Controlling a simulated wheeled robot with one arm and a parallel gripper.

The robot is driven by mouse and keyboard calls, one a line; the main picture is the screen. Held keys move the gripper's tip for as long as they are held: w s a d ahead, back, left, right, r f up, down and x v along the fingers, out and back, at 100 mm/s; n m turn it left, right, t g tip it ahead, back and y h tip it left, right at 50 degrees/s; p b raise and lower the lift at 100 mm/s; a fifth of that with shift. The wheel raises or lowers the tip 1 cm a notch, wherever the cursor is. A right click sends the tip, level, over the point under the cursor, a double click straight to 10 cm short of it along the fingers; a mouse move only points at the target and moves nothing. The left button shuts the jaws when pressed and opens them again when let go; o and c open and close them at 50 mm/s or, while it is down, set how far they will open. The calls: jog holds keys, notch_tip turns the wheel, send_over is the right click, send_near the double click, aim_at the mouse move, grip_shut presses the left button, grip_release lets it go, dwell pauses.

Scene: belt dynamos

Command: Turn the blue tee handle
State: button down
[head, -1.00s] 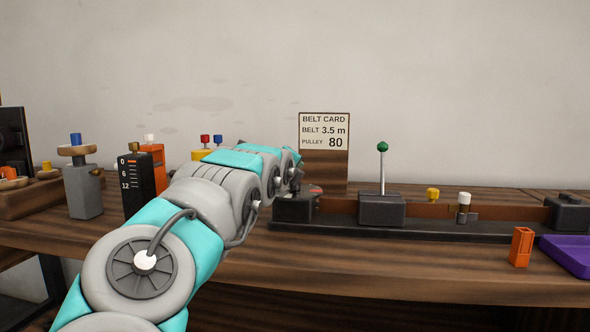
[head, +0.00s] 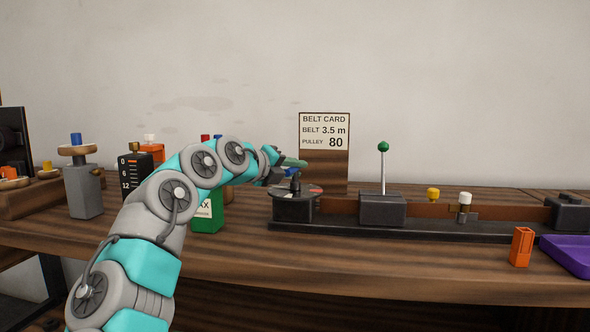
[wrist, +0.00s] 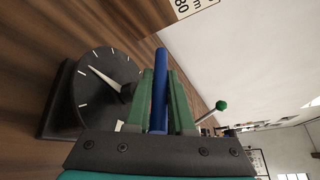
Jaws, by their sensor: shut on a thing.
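The blue tee handle's bar (wrist: 160,62) runs up the middle of the wrist view, between the two green fingers of my gripper (wrist: 159,76). The fingers are shut on it, and its far end sticks out past the tips. Beside it is a dark round dial (wrist: 92,99) with white ticks and a pale pointer. In the head view my gripper (head: 294,163) is just above this dial, whose dark disc (head: 283,192) has a red mark. A short dark post stands there under the fingers. I cannot make out the blue bar in the head view.
A green-knobbed lever (head: 383,165) stands right of the dial on a long dark base. The belt card (head: 324,130) stands behind. An orange holder (head: 521,246) and a purple tray (head: 568,255) are at the right. A grey block (head: 83,190) stands left of my arm.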

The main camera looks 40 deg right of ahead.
jog(key=shift+m+g, duration=1.4)
jog(key=shift+g, duration=0.6)
jog(key=shift+w+a+m+g, duration=0.1)
jog(key=shift+m+g, duration=0.3)
jog(key=c, duration=0.8)
grip_release()
jog(key=shift+a, duration=0.1)
jog(key=v, duration=0.7)
jog(key=shift+w+a, duration=0.1)
jog(key=shift+a, duration=0.15)
jog(key=shift+r, duration=0.1)
